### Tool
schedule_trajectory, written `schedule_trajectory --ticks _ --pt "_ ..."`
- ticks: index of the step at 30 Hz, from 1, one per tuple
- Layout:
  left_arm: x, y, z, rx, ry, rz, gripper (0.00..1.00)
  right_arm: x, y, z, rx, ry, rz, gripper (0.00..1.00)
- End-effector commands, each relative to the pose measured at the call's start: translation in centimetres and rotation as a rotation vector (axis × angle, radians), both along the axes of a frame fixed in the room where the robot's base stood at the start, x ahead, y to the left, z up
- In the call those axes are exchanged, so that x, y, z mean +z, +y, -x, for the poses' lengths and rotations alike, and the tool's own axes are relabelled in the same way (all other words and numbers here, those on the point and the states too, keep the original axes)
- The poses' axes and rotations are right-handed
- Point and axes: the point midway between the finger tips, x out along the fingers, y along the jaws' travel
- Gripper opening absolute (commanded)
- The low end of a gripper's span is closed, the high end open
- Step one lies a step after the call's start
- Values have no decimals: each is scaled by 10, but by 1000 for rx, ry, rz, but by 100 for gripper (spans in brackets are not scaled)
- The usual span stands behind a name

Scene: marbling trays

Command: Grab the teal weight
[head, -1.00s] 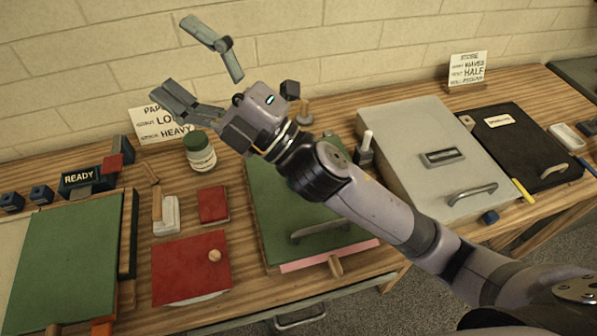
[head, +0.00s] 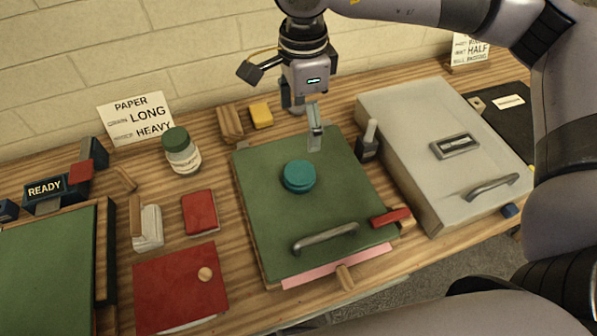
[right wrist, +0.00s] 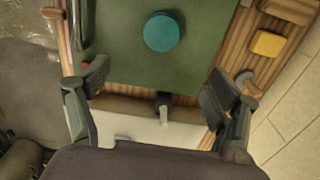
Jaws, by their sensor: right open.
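The teal weight (head: 298,177) is a short round disc standing on the green lid (head: 258,215) of the middle tray. My right gripper (head: 314,140) is above the back right part of that lid, apart from the weight, which lies to its lower left in the head view. In the right wrist view the weight (right wrist: 162,31) is at the top centre, beyond the open, empty fingers of my right gripper (right wrist: 160,85). My left gripper is not in view.
A grey-lidded tray (head: 405,130) with a metal handle stands to the right. A pale-handled tool (head: 369,138) stands between the two trays. A red block (head: 391,217) lies at the green lid's right edge. A jar (head: 181,151) and a yellow block (head: 261,115) are behind.

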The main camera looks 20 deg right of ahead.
Motion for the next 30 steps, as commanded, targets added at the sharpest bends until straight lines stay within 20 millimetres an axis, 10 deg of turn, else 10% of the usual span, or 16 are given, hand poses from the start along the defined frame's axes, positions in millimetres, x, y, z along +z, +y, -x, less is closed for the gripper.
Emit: schedule_trajectory --ticks 12,30 --pt "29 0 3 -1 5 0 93 -85 1 2 3 7 -4 83" --pt "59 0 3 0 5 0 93 -153 4 -2 4 6 -5 83"
